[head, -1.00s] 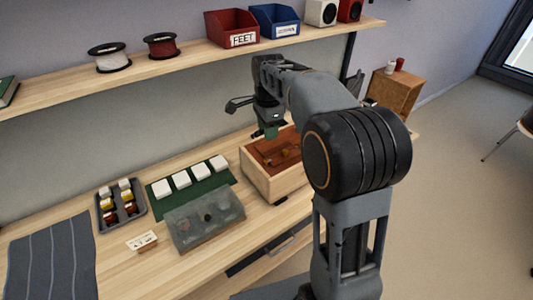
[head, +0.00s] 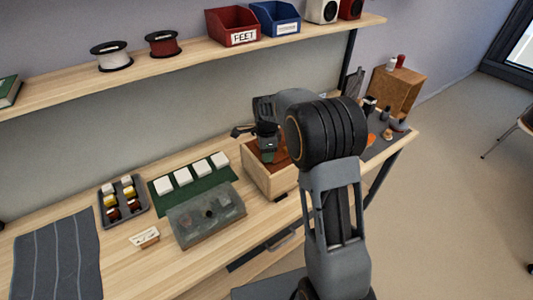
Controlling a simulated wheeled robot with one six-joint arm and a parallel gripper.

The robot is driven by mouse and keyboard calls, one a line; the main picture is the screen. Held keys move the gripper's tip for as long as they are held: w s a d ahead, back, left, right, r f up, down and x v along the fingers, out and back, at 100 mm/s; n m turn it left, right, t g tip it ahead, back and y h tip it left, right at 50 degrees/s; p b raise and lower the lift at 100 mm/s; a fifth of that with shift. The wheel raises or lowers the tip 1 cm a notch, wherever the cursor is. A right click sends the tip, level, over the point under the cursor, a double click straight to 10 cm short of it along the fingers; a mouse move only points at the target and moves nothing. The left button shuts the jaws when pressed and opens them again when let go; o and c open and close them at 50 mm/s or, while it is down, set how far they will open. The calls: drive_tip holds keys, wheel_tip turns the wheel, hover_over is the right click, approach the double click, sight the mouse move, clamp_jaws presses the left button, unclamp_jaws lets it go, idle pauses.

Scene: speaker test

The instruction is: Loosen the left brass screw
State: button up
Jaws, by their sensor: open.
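A light wooden box (head: 265,183) with a reddish-brown inside stands at the back right of the workbench. My gripper (head: 268,155) is open and points down at the left part of this box, low over or inside it. Its fingertips and whatever is between them are too small to make out. I cannot pick out the left brass screw; my gripper and arm cover much of the box's inside.
Left of the box lie a green mat (head: 212,182) with several white blocks, a translucent grey case (head: 190,232), and a grey tray (head: 109,212) of small jars. A grey cloth (head: 55,255) covers the left bench end. A shelf (head: 190,57) with bins and spools runs above.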

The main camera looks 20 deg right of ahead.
drive_tip(key=shift+f, duration=0.6)
clamp_jaws()
